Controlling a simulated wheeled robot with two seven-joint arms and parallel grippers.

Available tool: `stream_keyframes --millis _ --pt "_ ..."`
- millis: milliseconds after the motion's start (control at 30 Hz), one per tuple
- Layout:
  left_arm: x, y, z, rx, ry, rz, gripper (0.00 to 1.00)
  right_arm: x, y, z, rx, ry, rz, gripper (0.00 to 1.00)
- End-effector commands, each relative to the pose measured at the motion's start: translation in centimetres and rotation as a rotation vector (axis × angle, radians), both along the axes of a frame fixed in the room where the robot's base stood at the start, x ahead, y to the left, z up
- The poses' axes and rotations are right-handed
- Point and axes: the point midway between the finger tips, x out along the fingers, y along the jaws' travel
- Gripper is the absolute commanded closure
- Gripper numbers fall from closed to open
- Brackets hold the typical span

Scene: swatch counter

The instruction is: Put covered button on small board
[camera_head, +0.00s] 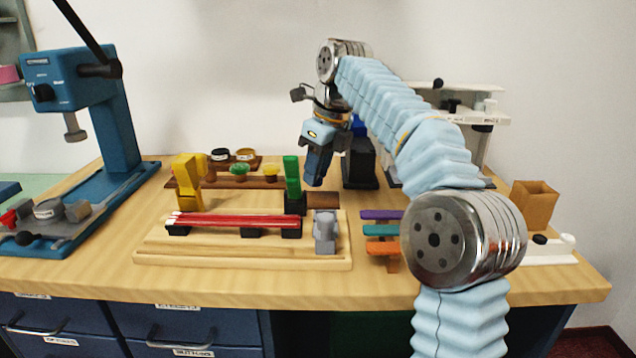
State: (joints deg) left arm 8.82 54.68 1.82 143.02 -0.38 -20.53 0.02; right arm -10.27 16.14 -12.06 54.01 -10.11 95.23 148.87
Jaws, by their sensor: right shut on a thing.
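My right gripper (317,168) hangs above the back middle of the counter, fingers pointing down, just right of a green upright block. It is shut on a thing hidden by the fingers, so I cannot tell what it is. A green domed button (239,170) and a yellow domed button (271,170) stand on a low brown board (222,182) at the back. A smaller brown board (217,166) behind it bears two small round pots. I cannot tell which is the small board. My left gripper is out of view.
A blue press (110,120) stands at the left. A wooden tray (200,255) with red rods, a yellow block (187,178), the green block (292,176) and a grey clamp (325,230) fills the middle. Coloured slats (382,231) and a tan box (535,203) are at the right.

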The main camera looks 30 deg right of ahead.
Motion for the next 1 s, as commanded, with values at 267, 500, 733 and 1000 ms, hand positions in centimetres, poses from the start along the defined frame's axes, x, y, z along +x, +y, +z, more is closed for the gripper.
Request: stream_keyframes --millis 267,500,733,1000 --pt "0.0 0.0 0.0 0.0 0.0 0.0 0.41 0.0 -0.3 -3.3 0.0 0.0 -0.001 1.0" --pt "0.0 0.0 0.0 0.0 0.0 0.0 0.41 0.1 -0.3 -3.4 -0.001 0.0 -0.001 1.0" --pt "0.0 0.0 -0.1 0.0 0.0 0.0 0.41 0.1 -0.3 -3.5 -0.001 0.0 -0.001 0.52" --pt "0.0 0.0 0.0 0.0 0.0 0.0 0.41 0.1 -0.3 -3.4 -0.001 0.0 -0.001 0.5"
